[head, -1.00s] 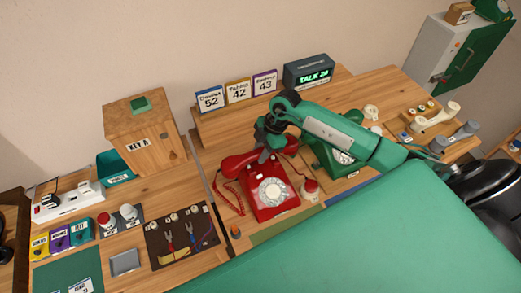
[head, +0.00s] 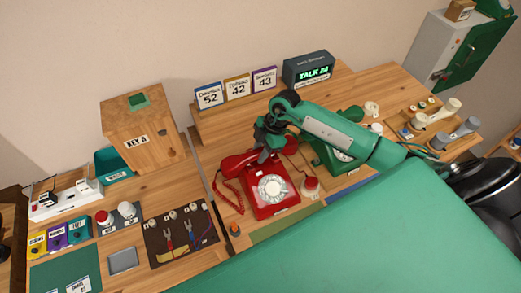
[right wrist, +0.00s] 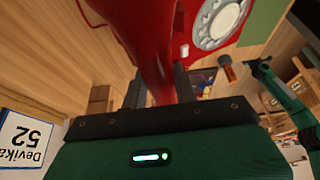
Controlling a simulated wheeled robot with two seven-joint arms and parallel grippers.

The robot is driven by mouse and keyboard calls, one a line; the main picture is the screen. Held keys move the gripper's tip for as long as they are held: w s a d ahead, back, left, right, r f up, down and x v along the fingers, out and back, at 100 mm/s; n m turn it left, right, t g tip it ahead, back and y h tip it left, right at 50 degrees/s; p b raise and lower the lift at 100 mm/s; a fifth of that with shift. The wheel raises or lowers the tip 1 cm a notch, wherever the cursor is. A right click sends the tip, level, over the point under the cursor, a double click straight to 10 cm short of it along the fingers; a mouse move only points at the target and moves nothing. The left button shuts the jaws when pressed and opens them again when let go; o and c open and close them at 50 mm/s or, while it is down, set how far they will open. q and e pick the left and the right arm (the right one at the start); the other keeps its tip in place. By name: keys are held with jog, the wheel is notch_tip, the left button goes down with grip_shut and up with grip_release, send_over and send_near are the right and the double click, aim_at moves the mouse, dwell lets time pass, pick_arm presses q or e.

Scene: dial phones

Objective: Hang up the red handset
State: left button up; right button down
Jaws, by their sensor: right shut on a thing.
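The red dial phone (head: 272,197) stands on the wooden desk, its white dial facing up. The red handset (head: 237,163) lies across the top of the phone; its coiled cord hangs on the left. My right gripper (head: 265,153) is shut on the handset's middle from above. In the right wrist view, the handset (right wrist: 152,55) sits between the two dark fingers, with the phone's dial (right wrist: 213,22) close beyond. Whether the handset rests fully in the cradle is hidden by the gripper. A green arm, likely my left (right wrist: 262,72), shows in the right wrist view; its jaws are unclear.
A green phone (head: 330,155) stands right of the red one, partly behind my arm. Name cards (head: 237,88) and a lit "TALK" display (head: 309,70) stand on the shelf behind.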

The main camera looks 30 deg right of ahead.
jog(key=shift+p, duration=0.5)
dwell(1.1)
jog(key=shift+f+b, duration=0.6)
jog(key=shift+f, duration=0.5)
jog(key=c, duration=1)
grip_release()
jog(key=shift+r, duration=0.1)
jog(key=b+v, duration=0.3)
jog(key=v, duration=1)
jog(key=shift+s+d+r+b, duration=0.1)
jog(key=shift+d+r+b, duration=0.1)
jog(key=shift+r+b, duration=0.1)
jog(key=shift+f, duration=0.1)
